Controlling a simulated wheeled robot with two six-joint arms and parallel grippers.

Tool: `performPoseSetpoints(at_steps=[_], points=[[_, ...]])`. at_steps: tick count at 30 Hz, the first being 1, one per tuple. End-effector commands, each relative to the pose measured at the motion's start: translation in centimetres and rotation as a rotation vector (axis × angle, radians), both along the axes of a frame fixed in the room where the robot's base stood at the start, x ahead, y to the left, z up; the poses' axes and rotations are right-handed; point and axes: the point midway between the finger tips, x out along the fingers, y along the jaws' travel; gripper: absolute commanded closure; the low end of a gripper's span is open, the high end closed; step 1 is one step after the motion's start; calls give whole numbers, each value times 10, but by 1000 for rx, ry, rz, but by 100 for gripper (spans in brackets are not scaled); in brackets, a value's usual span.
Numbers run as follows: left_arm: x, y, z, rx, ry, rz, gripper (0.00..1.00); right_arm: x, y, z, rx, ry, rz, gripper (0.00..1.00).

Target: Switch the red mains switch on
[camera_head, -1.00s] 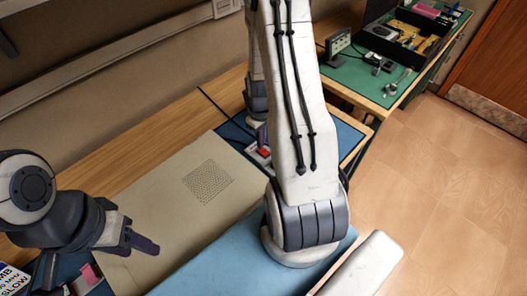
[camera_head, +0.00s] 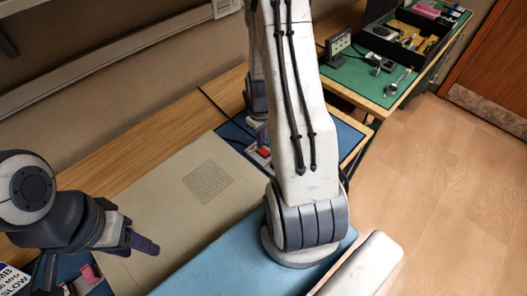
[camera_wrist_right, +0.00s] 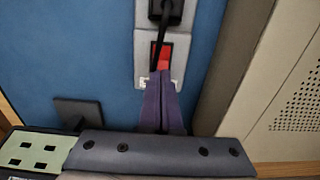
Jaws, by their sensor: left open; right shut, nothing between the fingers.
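The red mains switch (camera_wrist_right: 164,57) sits in a pale plate (camera_wrist_right: 181,45) on a blue surface in the right wrist view. A dark slot shows beside the red part. My right gripper (camera_wrist_right: 161,80) is shut and empty, its purple fingertips at the lower edge of the switch; I cannot tell whether they touch it. In the head view the red switch (camera_head: 263,151) shows small, partly hidden behind my right arm, with the right gripper (camera_head: 259,138) just above it. My left gripper (camera_head: 143,245) is open and empty at the lower left, well away from the switch.
A black plug with a cable (camera_wrist_right: 165,12) sits just above the switch. A beige panel with a perforated patch (camera_head: 208,181) lies left of it. A green mat (camera_head: 364,80) with tools and a black organiser (camera_head: 404,38) lies at the upper right.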

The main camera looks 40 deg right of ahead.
Motion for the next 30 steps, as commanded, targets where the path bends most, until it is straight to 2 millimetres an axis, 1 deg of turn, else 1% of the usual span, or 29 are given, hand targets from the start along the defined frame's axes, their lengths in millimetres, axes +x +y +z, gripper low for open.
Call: performPoseSetpoints(at_steps=[17, 30], points=[[0, 0, -1, 0, 0, 0, 50, 0, 0, -1, 0, 0, 0, 100], [0, 0, -6, 0, 0, 0, 50, 0, 0, -8, 0, 0, 0, 100]])
